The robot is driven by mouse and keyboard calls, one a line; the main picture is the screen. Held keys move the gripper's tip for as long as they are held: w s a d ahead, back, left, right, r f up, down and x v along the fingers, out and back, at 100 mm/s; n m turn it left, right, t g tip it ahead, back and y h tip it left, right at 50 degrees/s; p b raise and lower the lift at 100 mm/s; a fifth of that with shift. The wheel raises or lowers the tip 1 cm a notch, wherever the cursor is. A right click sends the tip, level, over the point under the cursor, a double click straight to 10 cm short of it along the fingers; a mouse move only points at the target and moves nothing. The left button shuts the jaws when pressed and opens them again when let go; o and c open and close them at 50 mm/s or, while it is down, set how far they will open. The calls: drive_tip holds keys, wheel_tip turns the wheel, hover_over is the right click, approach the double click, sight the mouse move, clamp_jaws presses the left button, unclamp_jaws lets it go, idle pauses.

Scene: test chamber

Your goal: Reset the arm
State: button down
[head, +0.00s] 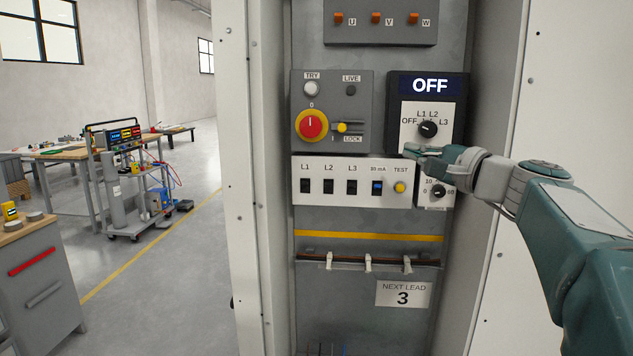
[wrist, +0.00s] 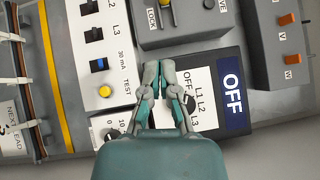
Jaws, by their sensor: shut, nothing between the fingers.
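My gripper (head: 408,150) is in front of the electrical panel, just below and left of the black selector knob (head: 428,129) marked OFF, L1, L2, L3. In the wrist view my gripper (wrist: 159,66) has its fingertips together with nothing between them, over the edge of the OFF meter box. The meter's display (head: 430,86) reads OFF. My arm reaches in from the right of the head view, in front of the cabinet's right side. Whether the fingertips touch the panel cannot be told.
The red rotary switch (head: 311,125) on yellow sits left, with a yellow LOCK slider (head: 345,127) beside it. Black breakers (head: 328,186) and a yellow TEST button (head: 399,187) lie below. A "NEXT LEAD 3" card (head: 403,294) is low down. A wheeled cart (head: 130,180) stands left on open floor.

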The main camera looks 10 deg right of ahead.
drive_tip(key=s+a+f+n+g+h, duration=0.2)
drive_tip(key=s+a+f+n+g, duration=0.35)
drive_tip(key=f, duration=0.45)
drive_tip(key=s+a+f+n+g+h, duration=0.15)
drive_tip(key=s+a+f+g, duration=0.25)
drive_tip(key=s+a+f, duration=0.45)
drive_tip(key=s+d+f+n+g+h, duration=0.2)
drive_tip(key=s+f+n+h, duration=0.3)
drive_tip(key=s+f, duration=0.5)
wheel_tip(320, 180, down, 4)
drive_tip(key=shift+s+n, duration=0.2)
drive_tip(key=shift+n, duration=0.8)
drive_tip(key=shift+a, duration=0.1)
